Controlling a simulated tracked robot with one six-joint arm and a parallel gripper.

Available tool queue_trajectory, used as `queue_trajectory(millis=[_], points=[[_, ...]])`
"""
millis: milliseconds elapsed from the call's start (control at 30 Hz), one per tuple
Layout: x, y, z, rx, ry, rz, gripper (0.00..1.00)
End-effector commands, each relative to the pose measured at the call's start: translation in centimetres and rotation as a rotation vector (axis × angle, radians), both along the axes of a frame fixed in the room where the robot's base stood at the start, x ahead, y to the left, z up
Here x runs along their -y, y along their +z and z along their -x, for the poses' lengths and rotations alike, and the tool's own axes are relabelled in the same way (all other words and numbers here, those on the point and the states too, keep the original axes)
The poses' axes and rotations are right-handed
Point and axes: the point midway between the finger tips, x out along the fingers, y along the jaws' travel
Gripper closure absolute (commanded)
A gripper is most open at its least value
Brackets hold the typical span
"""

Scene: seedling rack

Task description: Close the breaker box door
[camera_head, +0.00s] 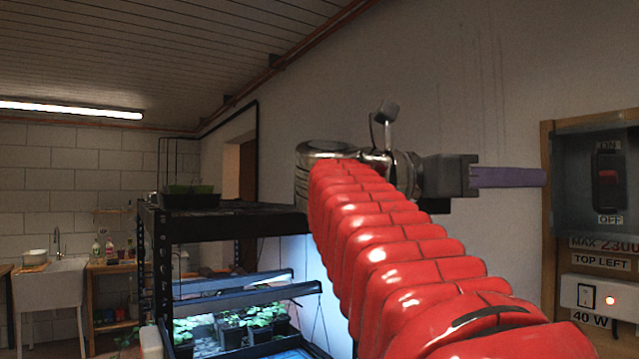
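The breaker box (573,195) is a dark grey box on a wooden board at the right edge of the view, cut off by the frame. Contact with the box cannot be judged.
Below the box are a "TOP LEFT" label (601,262) and a white switch unit (596,296) with a lit red lamp. A black rack (240,222) with seedlings (250,323) under lights stands left of my arm. A sink (52,290) is at the far left.

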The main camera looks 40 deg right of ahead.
Motion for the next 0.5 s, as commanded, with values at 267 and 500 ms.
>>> queue_trajectory(millis=[267, 500], points=[[1.4, 0.0, 0.8, 0.0, -0.001, -0.001, 0.74], [3.3, 0.0, 1.9, 0.0, -0.001, -0.001, 0.74]])
